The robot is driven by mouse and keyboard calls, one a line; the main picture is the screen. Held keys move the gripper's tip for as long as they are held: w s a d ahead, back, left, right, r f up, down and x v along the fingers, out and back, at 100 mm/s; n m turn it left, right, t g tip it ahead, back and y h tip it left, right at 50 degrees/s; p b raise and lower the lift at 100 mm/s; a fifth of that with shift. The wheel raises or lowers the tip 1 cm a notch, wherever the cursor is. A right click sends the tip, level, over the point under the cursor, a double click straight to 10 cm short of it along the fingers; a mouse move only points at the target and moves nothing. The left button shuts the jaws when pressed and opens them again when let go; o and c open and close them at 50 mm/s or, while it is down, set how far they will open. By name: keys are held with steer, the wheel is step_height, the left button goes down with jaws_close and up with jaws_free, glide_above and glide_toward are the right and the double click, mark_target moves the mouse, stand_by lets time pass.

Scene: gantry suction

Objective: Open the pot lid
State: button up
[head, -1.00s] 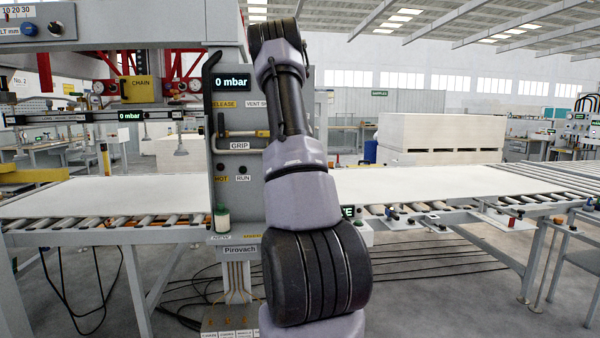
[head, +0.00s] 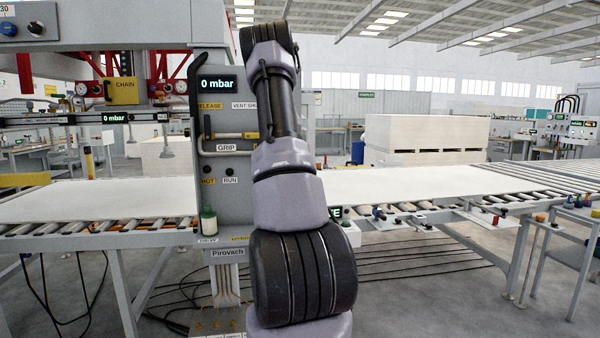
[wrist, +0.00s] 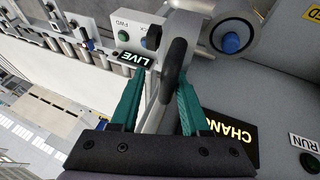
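No pot or lid is clearly labelled as such. A black rounded handle (wrist: 174,65) shows between and beyond the fingertips; contact is unclear. In the head view my arm hides the gripper.
A box with green and black buttons (wrist: 135,38) and a LIVE display (wrist: 134,58) lie close to the left finger. A CHANGE display (wrist: 230,140) is beside the right finger. White boards lie on the roller conveyor (head: 430,185).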

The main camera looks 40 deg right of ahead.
steer(key=shift+a+f, duration=0.15)
steer(key=shift+r, duration=0.25)
steer(key=v, duration=1)
steer(key=shift+r, duration=0.25)
